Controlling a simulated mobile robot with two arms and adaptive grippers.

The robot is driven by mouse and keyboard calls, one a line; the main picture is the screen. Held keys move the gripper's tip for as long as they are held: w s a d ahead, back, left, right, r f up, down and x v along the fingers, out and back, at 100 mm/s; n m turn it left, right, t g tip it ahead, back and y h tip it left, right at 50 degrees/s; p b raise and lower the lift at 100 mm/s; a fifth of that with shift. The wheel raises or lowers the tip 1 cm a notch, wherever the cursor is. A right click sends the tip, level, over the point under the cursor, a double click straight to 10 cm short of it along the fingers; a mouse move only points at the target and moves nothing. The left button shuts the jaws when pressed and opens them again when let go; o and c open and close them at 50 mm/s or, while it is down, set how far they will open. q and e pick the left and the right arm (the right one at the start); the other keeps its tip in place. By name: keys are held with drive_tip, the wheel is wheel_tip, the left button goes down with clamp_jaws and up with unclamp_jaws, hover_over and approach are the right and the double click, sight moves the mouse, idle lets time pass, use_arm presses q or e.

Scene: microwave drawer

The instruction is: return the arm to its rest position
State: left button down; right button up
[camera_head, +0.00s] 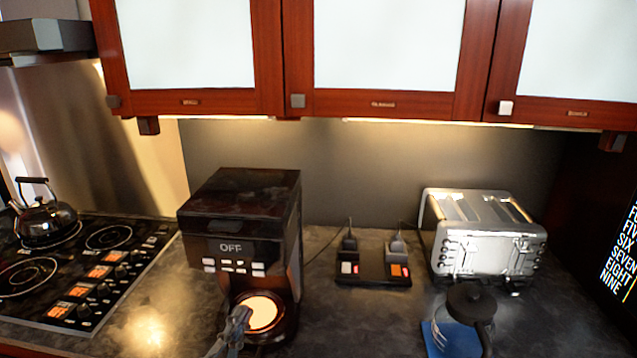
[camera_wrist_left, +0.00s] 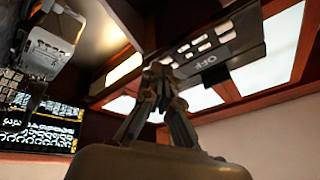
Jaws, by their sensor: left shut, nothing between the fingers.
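My left gripper (camera_head: 242,316) is at the bottom of the head view, in front of the coffee maker's round pale lit plate. The gripper is shut and empty; its closed fingers also show in the left wrist view (camera_wrist_left: 160,78). The black coffee maker (camera_head: 240,215) has a display reading OFF and a row of white buttons; its panel shows at the top right of the wrist view (camera_wrist_left: 205,45). I cannot tell whether the fingers touch the machine. My right gripper is in neither view.
A stove (camera_head: 62,290) with a kettle (camera_head: 43,218) is at left. A power strip (camera_head: 372,270), silver toaster (camera_head: 487,240) and lidded jug (camera_head: 462,325) stand to the right. Wooden wall cabinets (camera_head: 385,102) hang above. Bare counter (camera_head: 350,325) lies between coffee maker and jug.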

use_arm(q)
drive_tip(key=s+a+f+n+g+y, duration=0.1)
drive_tip(key=s+f+n+g+y, duration=0.2)
drive_tip(key=f, duration=0.4)
drive_tip(key=s+a+f+n+g+y, duration=0.1)
drive_tip(key=s+a+f+n+g, duration=0.1)
drive_tip(key=s+f+n+g, duration=0.4)
drive_tip(key=s+f+n+g+y, duration=0.15)
drive_tip(key=s+f+g, duration=0.25)
drive_tip(key=s, duration=0.4)
drive_tip(key=s+f+n+g, duration=0.2)
drive_tip(key=s+f+g, duration=0.3)
drive_tip(key=s, duration=0.3)
wheel_tip(320, 180, down, 28)
drive_tip(key=s+g, duration=0.1)
drive_tip(key=s, duration=0.1)
drive_tip(key=s+a+f, duration=0.2)
drive_tip(key=s+f, duration=0.5)
drive_tip(key=s, duration=0.1)
drive_tip(key=s+a+f+g+b, duration=0.1)
drive_tip(key=s+f, duration=0.7)
drive_tip(key=shift+a+f, duration=0.25)
drive_tip(key=shift+a, duration=0.1)
